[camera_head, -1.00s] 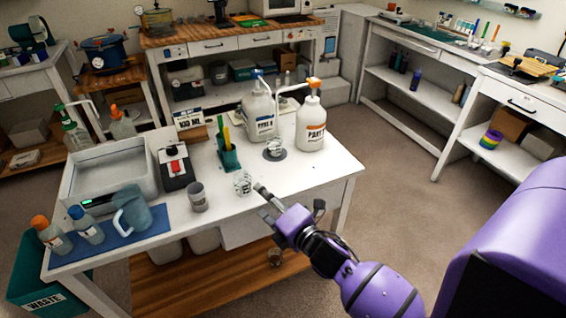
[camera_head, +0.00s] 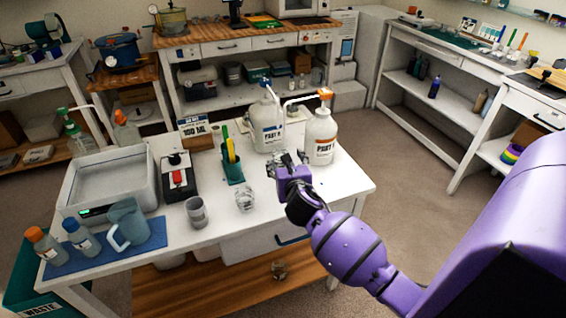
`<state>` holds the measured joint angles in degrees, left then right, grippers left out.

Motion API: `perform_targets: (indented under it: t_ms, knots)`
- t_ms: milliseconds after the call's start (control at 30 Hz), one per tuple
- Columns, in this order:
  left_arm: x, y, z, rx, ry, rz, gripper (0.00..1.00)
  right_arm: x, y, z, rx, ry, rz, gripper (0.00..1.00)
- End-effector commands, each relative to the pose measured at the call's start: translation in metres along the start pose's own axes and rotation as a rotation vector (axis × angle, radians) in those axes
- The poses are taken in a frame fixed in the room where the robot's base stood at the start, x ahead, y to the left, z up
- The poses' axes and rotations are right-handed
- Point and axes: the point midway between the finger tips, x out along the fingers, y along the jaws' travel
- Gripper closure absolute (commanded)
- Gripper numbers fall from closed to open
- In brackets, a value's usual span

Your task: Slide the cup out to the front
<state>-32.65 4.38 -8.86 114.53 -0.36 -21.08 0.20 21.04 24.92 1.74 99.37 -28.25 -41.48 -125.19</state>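My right gripper (camera_head: 286,163) reaches in from the right to the spot in front of the two pump bottles. It covers the place below the spouts where a small clear cup stood on a dark round base. That cup is almost wholly hidden behind the fingers, so I cannot tell whether they hold it. A second clear cup (camera_head: 245,199) stands on the white table (camera_head: 310,199), left of the gripper and apart from it. The Part A bottle (camera_head: 267,126) and Part B bottle (camera_head: 320,137) stand just behind the gripper. My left gripper is not in view.
A grey cup (camera_head: 197,212), a teal holder (camera_head: 233,173) with tools and a black device (camera_head: 179,178) stand to the left. A blue pitcher (camera_head: 127,224) stands on a blue mat. The table's front right area is clear.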

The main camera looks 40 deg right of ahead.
Motion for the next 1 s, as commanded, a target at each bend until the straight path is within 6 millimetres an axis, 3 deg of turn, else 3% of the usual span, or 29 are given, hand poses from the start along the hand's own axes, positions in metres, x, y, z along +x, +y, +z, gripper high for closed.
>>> perform_targets:
  t_ms: [267, 700, 1000]
  knots:
    - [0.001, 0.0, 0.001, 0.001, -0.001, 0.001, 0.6, 0.009, 0.001, 0.0, 0.003, -0.001, 0.003, 0.36]
    - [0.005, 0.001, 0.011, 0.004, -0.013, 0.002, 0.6, 0.07, 0.001, -0.002, 0.003, 0.001, 0.002, 0.36]
    - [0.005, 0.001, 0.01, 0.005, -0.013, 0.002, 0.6, 0.078, 0.001, 0.0, 0.003, -0.001, 0.003, 0.36]
